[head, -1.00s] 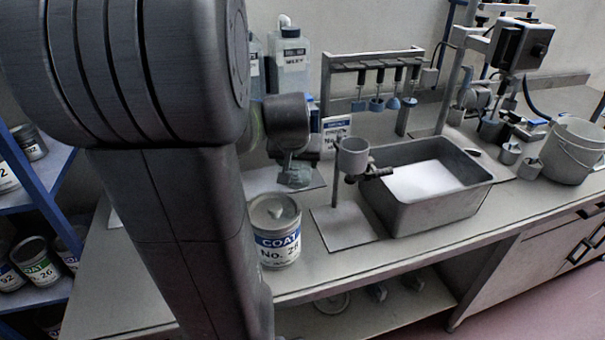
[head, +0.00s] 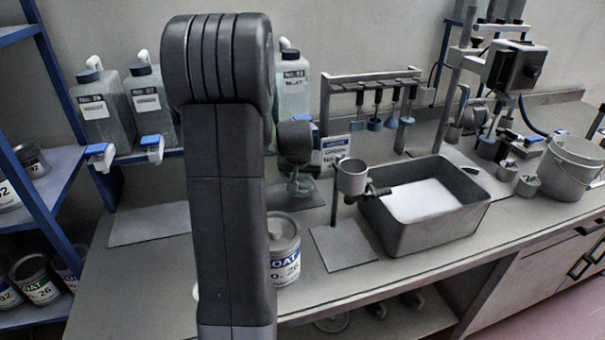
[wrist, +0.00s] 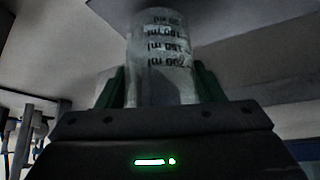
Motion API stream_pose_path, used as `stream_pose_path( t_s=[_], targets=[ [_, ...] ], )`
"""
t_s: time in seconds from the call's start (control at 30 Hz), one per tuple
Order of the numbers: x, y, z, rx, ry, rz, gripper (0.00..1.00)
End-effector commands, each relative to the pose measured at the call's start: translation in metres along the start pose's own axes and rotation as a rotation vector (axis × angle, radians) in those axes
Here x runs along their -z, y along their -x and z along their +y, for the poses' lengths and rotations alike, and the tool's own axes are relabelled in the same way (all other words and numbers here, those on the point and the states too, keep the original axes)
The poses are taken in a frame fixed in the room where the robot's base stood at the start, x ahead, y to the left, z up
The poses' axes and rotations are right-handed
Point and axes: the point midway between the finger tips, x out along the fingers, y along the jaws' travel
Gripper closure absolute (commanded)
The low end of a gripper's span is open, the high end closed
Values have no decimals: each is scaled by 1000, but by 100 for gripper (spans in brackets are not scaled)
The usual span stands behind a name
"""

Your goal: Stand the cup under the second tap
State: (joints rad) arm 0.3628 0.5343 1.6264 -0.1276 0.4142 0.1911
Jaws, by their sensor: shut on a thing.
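The clear measuring cup (wrist: 160,75) with printed ml marks is between the green fingers of my gripper (wrist: 162,92) in the wrist view, and they are shut on it. In the head view the cup (head: 300,186) shows faintly below my wrist, over a grey plate at the back of the bench. Two blue-and-white taps, a left tap (head: 101,154) and a right tap (head: 153,147), stick out from the shelf below two jugs. The cup is right of both and apart from them. My arm hides the space below a third jug (head: 291,88).
A grey plate (head: 150,223) lies clear below the two taps. A coat can (head: 285,255) stands right of my arm, near the bench front. A small cup on a stand (head: 351,178) and a grey tub (head: 415,222) are further right. A blue shelf rack (head: 55,195) stands left.

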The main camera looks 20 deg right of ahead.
Motion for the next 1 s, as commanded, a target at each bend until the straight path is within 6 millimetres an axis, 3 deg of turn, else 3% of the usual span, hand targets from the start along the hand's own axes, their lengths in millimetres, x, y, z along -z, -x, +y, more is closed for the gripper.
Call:
stream_pose_path(
  t_s=[0.2, 0.67, 0.7, 0.77, 1.0],
  targets=[
    [6, -23, 0, 0, 0, -2, 68],
    [4, -30, 0, 0, 0, 0, 68],
    [5, -28, 0, 0, 0, -1, 31],
    [5, -28, 0, 0, 0, -1, 19],
    [5, -28, 0, 0, 0, -1, 17]
  ],
)
